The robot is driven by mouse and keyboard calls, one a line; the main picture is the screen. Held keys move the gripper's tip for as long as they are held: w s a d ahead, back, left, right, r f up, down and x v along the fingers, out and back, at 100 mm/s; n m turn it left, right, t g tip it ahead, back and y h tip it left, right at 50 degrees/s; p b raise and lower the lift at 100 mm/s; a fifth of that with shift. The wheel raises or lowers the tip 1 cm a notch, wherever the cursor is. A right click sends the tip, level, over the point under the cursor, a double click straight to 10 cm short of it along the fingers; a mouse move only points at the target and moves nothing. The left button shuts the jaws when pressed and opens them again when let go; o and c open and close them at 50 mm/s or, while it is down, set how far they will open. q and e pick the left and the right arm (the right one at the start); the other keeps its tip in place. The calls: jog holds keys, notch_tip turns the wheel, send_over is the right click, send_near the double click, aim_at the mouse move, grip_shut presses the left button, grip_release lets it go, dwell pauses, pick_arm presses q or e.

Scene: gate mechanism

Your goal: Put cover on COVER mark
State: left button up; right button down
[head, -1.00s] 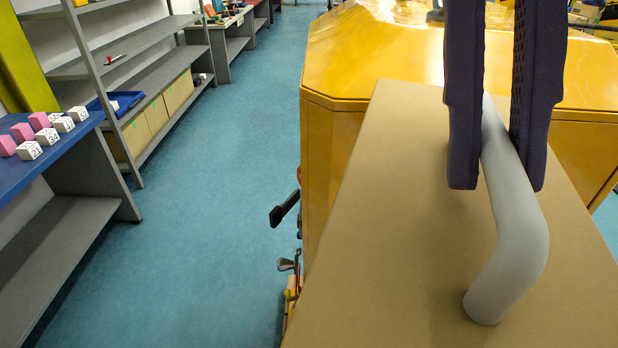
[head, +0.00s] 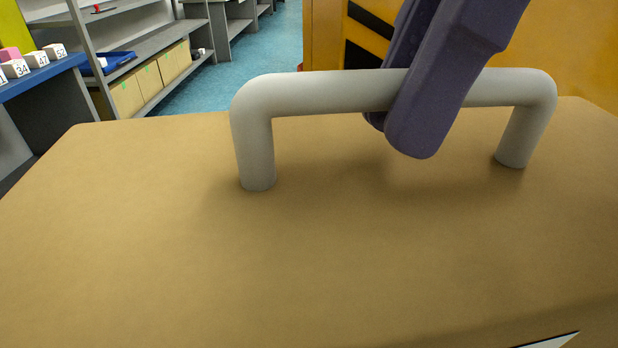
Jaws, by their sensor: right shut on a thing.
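The cover (head: 300,250) is a large flat tan panel that fills the lower part of the head view. A grey bar handle (head: 310,94) stands up from it on two posts. My right gripper (head: 405,140) has dark purple fingers, one on each side of the handle's bar, and is shut on it right of its middle. The cover's near edge is out of the picture. The COVER mark is not visible. My left gripper is not in view.
A yellow structure with black panels (head: 368,22) stands behind the cover. Grey shelves (head: 150,45) with cardboard boxes (head: 145,92) and a blue table (head: 45,80) with numbered cubes (head: 37,60) are at the left. Blue floor (head: 245,72) shows between.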

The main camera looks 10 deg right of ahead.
aim_at(400, 163)
jog(key=shift+m+t, duration=0.4)
jog(key=shift+m, duration=0.4)
notch_tip(400, 163, down, 4)
jog(key=b, duration=0.2)
jog(key=shift+a+b, duration=0.15)
jog(key=shift+b, duration=0.15)
jog(key=shift+w+f, duration=0.1)
jog(key=shift+f, duration=0.3)
notch_tip(400, 163, down, 19)
jog(key=b, duration=0.2)
jog(key=c, duration=0.9)
grip_release()
jog(key=shift+f, duration=0.1)
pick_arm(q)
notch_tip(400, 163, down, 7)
pick_arm(e)
jog(key=shift+o, duration=0.2)
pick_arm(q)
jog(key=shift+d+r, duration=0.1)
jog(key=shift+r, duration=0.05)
